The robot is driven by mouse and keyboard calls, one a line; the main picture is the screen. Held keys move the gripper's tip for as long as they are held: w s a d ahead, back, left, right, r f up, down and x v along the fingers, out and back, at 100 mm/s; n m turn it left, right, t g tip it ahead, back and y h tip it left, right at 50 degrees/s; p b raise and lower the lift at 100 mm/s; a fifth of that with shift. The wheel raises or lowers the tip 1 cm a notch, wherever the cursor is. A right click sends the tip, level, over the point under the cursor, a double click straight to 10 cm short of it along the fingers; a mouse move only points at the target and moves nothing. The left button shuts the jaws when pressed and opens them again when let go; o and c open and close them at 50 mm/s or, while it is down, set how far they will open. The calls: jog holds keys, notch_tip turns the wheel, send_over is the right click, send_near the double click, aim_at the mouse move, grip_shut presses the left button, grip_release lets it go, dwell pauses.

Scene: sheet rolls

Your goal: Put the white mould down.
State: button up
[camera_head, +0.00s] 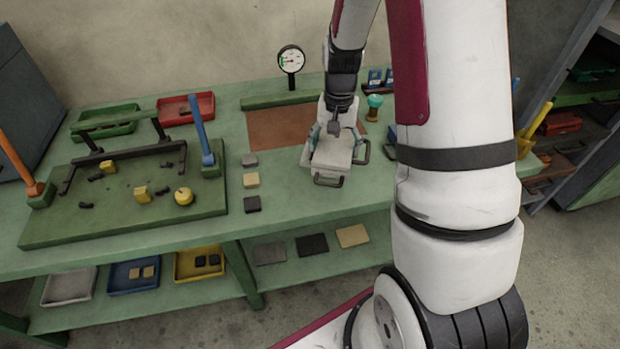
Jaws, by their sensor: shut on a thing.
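The white mould (333,153) is a pale block with dark handles at its front and right side. It is at the right part of the green bench, over or on the front edge of a brown mat (275,128). My gripper (335,130) comes down on it from above and is shut on it. The fingertips are small and partly hidden by the wrist. I cannot tell whether the mould's underside touches the bench.
A dial gauge (291,60) stands behind the mat. A teal-topped piece (374,102) stands close to the mould's right. Three small blocks (251,181) lie left of it. A green board (120,215) with a black frame fills the bench's left. Bare bench lies in front of the blocks.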

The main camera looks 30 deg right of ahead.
jog(key=s+d+f+m+b, duration=0.1)
jog(key=s+d+m+b, duration=0.2)
jog(key=d+m, duration=0.1)
jog(key=s+d+f+m+b, duration=0.1)
jog(key=s+d+m+b, duration=0.2)
jog(key=s+d+m, duration=0.1)
jog(key=s+d+f+m+b, duration=0.1)
jog(key=s+d+m+b, duration=0.2)
jog(key=s+d+m, duration=0.1)
jog(key=shift+s+d+f, duration=0.1)
jog(key=shift+s+d, duration=0.1)
jog(key=shift+s+d+m, duration=0.15)
jog(key=shift+s+m, duration=0.25)
jog(key=shift+s, duration=0.05)
jog(key=w+a, duration=0.2)
jog(key=w, duration=0.2)
jog(key=w+a+f, duration=0.1)
jog(key=w+a, duration=0.2)
jog(key=w, duration=0.2)
jog(key=w+a+b, duration=0.1)
jog(key=w+a, duration=0.2)
jog(key=w, duration=0.2)
jog(key=shift+f, duration=2)
jog(key=shift+f+b, duration=0.15)
jog(key=shift+b, duration=0.2)
jog(key=o, duration=1.9)
jog(key=shift+s, duration=0.1)
jog(key=shift+o, duration=0.2)
